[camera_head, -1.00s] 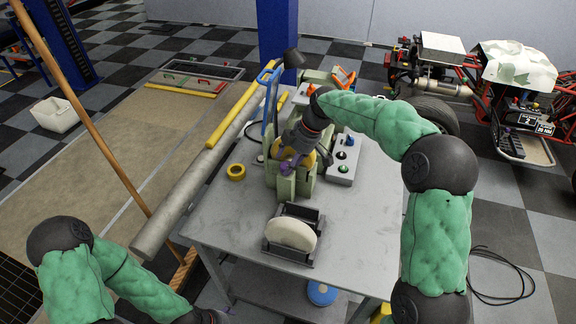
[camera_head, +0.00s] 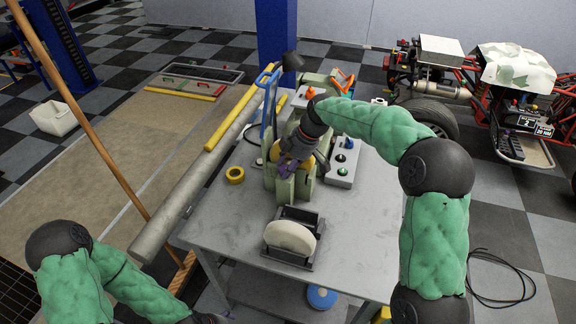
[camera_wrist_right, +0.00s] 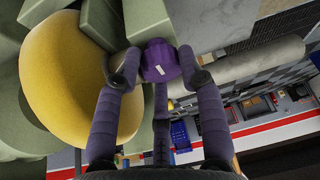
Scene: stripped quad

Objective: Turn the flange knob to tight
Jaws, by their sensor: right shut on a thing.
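The purple flange knob (camera_wrist_right: 160,60), with a small white mark on it, sits between the fingers of my right gripper (camera_wrist_right: 165,68) in the right wrist view. The fingers are shut on it. Beside it is a rounded yellow flange (camera_wrist_right: 75,75) on a pale green machine. In the head view my right gripper (camera_head: 287,168) reaches down to the green machine (camera_head: 302,186) on the workbench and hides most of the knob and flange there.
The grey workbench (camera_head: 345,225) also holds a grinding-wheel-like disc in a dark holder (camera_head: 290,237), a yellow tape roll (camera_head: 235,174) and a button box (camera_head: 344,165). A long grey pipe (camera_head: 180,210) lies along the left side. The bench's front right is clear.

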